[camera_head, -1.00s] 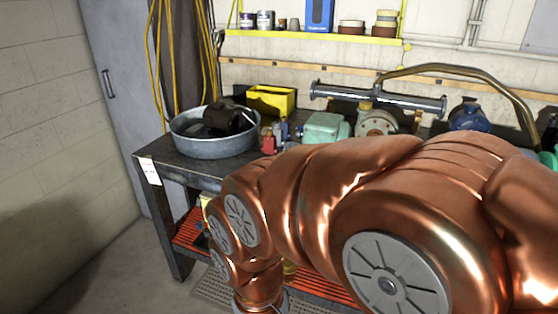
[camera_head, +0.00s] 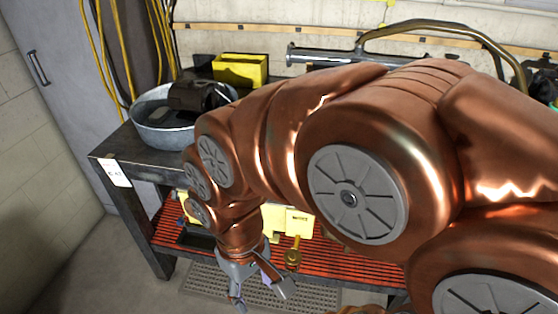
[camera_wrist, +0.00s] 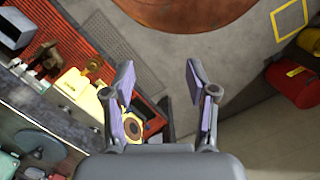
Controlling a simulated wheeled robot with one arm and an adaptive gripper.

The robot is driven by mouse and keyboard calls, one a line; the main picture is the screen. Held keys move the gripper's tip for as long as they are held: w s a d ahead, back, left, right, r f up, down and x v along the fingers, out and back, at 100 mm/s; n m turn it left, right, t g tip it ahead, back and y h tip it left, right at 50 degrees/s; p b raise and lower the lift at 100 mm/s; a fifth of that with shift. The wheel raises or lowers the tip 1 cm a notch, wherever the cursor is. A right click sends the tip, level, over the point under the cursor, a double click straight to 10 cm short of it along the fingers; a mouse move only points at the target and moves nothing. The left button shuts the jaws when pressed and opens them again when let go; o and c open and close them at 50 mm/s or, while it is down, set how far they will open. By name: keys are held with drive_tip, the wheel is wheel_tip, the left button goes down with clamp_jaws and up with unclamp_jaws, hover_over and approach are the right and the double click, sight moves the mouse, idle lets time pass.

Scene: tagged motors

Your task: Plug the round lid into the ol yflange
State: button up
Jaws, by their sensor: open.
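My gripper (camera_head: 262,291) hangs open and empty in front of the workbench, low near its red slatted shelf. In the wrist view its two purple-padded fingers (camera_wrist: 158,78) are spread wide with nothing between them. A brass round piece (camera_head: 292,258) hangs or stands by a yellow block (camera_head: 298,221) at the shelf, just right of the gripper. It also shows in the wrist view (camera_wrist: 92,65). A round orange-brown disc with a dark centre (camera_wrist: 132,124) shows near the left finger. I cannot tell which piece is the lid or the flange.
The dark workbench (camera_head: 120,147) holds a metal tub (camera_head: 165,137) with a dark part and a yellow bin (camera_head: 240,69). A metal pipe (camera_head: 318,54) lies behind my arm. A floor grate (camera_head: 208,280) lies under the shelf. A red container (camera_wrist: 295,88) stands at the right in the wrist view.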

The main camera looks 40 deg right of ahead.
drive_tip(key=shift+o, duration=0.4)
drive_tip(key=w+d+r+n+t+y, duration=0.1)
drive_tip(key=w+d+r, duration=0.1)
drive_tip(key=w, duration=0.9)
drive_tip(key=shift+w+d+n+t+b, duration=0.3)
drive_tip(key=shift+d, duration=0.25)
drive_tip(key=w+d+t, duration=0.3)
drive_tip(key=w+d, duration=1.2)
drive_tip(key=d, duration=0.4)
drive_tip(key=shift+t, duration=0.8)
drive_tip(key=d+f, duration=0.1)
drive_tip(key=d, duration=0.4)
drive_tip(key=d+b, duration=0.1)
drive_tip(key=d, duration=0.4)
drive_tip(key=d+f, duration=0.1)
drive_tip(key=d, duration=0.4)
drive_tip(key=shift+s+d+f, duration=0.25)
drive_tip(key=shift+d+f, duration=0.1)
drive_tip(key=shift+x, duration=1.3)
